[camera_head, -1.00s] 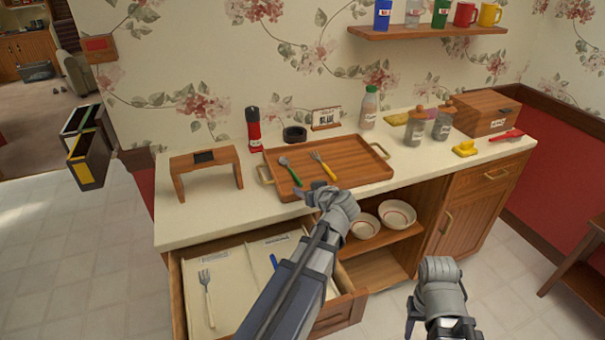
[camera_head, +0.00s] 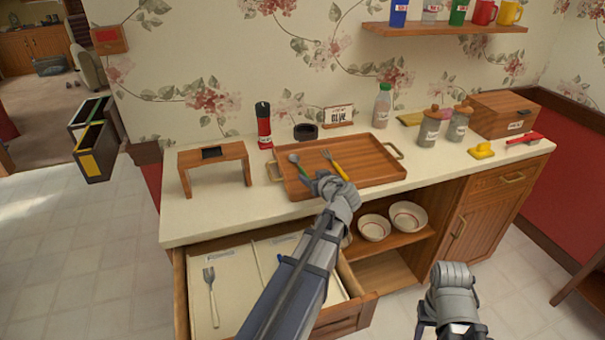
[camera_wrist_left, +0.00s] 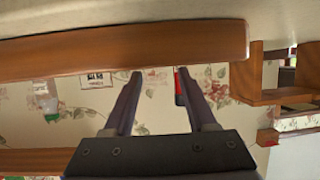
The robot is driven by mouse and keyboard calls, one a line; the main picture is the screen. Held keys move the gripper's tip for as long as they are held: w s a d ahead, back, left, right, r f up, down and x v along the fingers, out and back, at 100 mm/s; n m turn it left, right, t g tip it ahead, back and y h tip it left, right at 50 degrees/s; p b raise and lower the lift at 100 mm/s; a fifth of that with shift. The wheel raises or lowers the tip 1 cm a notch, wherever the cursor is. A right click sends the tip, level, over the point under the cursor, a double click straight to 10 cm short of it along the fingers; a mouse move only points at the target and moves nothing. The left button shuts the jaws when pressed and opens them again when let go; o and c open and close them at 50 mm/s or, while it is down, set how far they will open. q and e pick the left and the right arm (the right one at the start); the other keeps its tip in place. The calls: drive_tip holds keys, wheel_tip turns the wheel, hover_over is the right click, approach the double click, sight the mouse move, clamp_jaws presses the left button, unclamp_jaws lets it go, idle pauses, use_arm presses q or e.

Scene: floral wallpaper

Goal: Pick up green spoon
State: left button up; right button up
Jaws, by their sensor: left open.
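The green spoon (camera_head: 295,159) lies on the wooden tray (camera_head: 370,162), its grey bowl towards the wall and its green handle towards me. A fork with a yellow handle (camera_head: 337,167) lies to its right. My left gripper (camera_head: 316,180) is open at the tray's front, overlapping the near end of the spoon's handle, which is partly hidden. I cannot tell whether they touch. In the left wrist view the two fingers (camera_wrist_left: 158,72) are apart with nothing between them, and the spoon does not show. My right gripper (camera_head: 440,325) is low at the right, its jaws unclear.
A small wooden stand (camera_head: 213,160) and a red bottle (camera_head: 264,126) are left of the tray. Jars (camera_head: 430,128) and a wooden box (camera_head: 503,112) stand at the right. Below, an open drawer (camera_head: 340,318) holds a fork (camera_head: 211,290). Bowls (camera_head: 373,228) sit on a shelf.

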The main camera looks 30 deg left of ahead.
sight(305, 173)
use_arm(q)
drive_tip(key=b+x, duration=0.1)
drive_tip(key=x, duration=0.1)
drive_tip(key=b+x, duration=0.1)
drive_tip(key=x, duration=0.1)
drive_tip(key=shift+w+f, duration=0.25)
drive_tip(key=shift+f, duration=0.15)
drive_tip(key=shift+w+a, duration=0.15)
drive_tip(key=shift+a, duration=0.15)
drive_tip(key=shift+c, duration=0.2)
clamp_jaws()
